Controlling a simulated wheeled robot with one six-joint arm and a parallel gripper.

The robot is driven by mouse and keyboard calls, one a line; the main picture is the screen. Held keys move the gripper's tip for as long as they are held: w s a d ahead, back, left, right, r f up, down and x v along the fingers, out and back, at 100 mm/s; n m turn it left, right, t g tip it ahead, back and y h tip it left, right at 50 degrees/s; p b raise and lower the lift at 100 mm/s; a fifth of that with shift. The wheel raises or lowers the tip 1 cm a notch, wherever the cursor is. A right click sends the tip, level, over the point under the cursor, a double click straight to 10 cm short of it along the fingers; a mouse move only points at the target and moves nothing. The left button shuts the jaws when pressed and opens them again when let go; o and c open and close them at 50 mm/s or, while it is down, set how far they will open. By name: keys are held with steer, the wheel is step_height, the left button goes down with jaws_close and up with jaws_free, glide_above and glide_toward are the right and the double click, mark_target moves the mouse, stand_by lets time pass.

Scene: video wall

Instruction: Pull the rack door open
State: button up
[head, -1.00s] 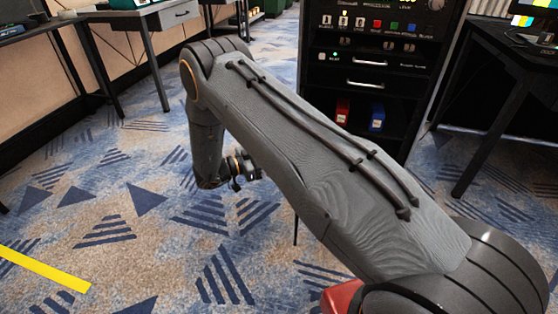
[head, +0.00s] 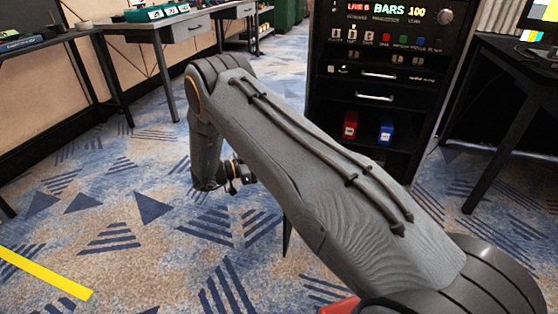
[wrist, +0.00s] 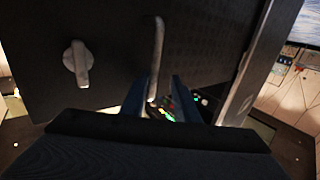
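The rack door appears in the wrist view as a dark panel (wrist: 215,45) filling much of the upper picture. A pale upright bar handle (wrist: 156,45) stands out from it, and a silver turn knob (wrist: 78,63) is to its left. My gripper (wrist: 163,92) is open, with its two blue-grey fingers apart. The handle's lower end lies between the fingers, close to the left one; contact is unclear. In the head view the rack (head: 440,100) shows its open front, with drawers and lit displays.
A red box (head: 350,125) and a blue box (head: 386,131) stand on the rack's low shelf. A dark desk (head: 505,70) is close on the rack's right, and tables (head: 165,22) line the left wall. Carpet at left is clear, with a yellow strip (head: 45,273).

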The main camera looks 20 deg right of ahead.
steer(key=shift+s+a, duration=0.15)
steer(key=shift+a, duration=0.3)
steer(key=a, duration=0.7)
steer(key=shift+s+a+p, duration=0.25)
steer(key=shift+a+p, duration=0.05)
steer(key=shift+p, duration=0.1)
